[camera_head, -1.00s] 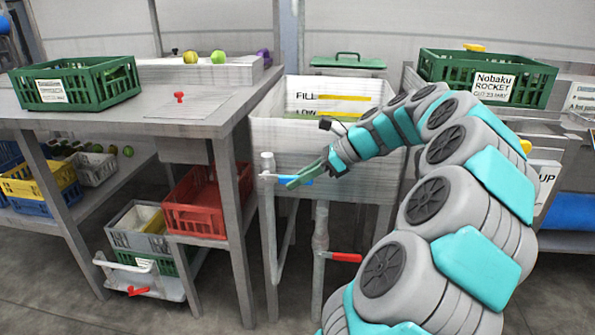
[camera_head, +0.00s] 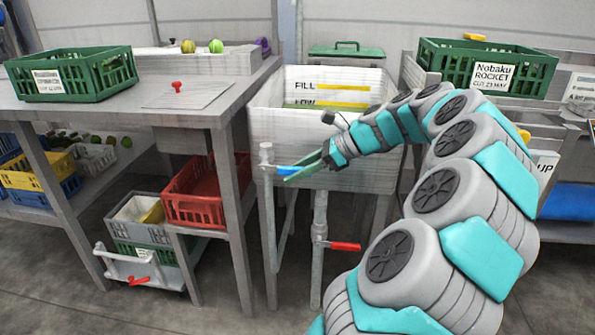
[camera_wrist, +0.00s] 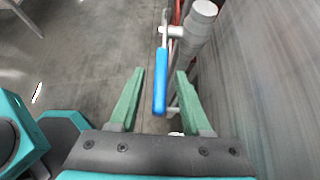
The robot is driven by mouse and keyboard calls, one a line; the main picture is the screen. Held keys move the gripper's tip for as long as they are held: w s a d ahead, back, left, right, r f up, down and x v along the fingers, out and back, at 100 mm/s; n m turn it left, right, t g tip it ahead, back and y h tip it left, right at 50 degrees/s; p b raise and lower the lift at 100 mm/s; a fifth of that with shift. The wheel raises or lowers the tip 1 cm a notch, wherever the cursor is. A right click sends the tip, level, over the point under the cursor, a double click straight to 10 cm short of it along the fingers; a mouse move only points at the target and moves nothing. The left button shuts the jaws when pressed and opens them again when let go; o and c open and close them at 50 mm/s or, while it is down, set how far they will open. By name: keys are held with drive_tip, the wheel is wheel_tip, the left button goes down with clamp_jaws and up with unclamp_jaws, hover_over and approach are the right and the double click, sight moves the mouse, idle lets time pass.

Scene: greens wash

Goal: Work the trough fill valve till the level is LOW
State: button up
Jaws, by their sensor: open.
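The white trough (camera_head: 325,150) stands in the middle of the head view, with FILL and LOW labels and yellow bands on its inner back wall. A blue-handled valve lever (camera_head: 288,170) sits on the grey standpipe (camera_head: 266,160) at the trough's front left. In the wrist view, the blue handle (camera_wrist: 160,82) points down between the green fingers. My gripper (camera_head: 297,170) is open around the handle, with a gap on each side and more room on the left. A red lever (camera_head: 345,246) is on the pipe below the trough. The water surface is hard to make out.
A worktop (camera_head: 150,105) with a green crate (camera_head: 75,78) is on the left. A red crate (camera_head: 195,192) sits below it. A green crate labelled Nobaku Rocket (camera_head: 487,68) is at the right. A green lid (camera_head: 346,52) lies behind the trough.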

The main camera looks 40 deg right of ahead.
drive_tip(key=shift+d, duration=0.1)
drive_tip(key=v, duration=0.7)
drive_tip(key=shift+s+d+r, duration=0.15)
drive_tip(key=shift+s+r, duration=0.05)
drive_tip(key=shift+s, duration=0.05)
idle(0.4)
drive_tip(key=w+a+f+n+g, duration=0.1)
drive_tip(key=w+a+n+g, duration=0.15)
drive_tip(key=a+n, duration=0.8)
drive_tip(key=s+a+f+n+g, duration=0.2)
drive_tip(key=s+a, duration=0.1)
drive_tip(key=a, duration=0.6)
drive_tip(key=s+a+f+n+g, duration=0.2)
drive_tip(key=a+g, duration=0.1)
drive_tip(key=a, duration=0.7)
drive_tip(key=s+a+f+n+g+h, duration=0.1)
drive_tip(key=s+a+f+n+h, duration=0.1)
drive_tip(key=s+f+n, duration=0.3)
drive_tip(key=s+a+f+n+g+h, duration=0.1)
drive_tip(key=s+f+n+h, duration=0.4)
drive_tip(key=s, duration=0.8)
drive_tip(key=a+f+n, duration=0.1)
drive_tip(key=n, duration=0.2)
drive_tip(key=shift+s+f+g, duration=0.2)
drive_tip(key=shift+s+g, duration=0.15)
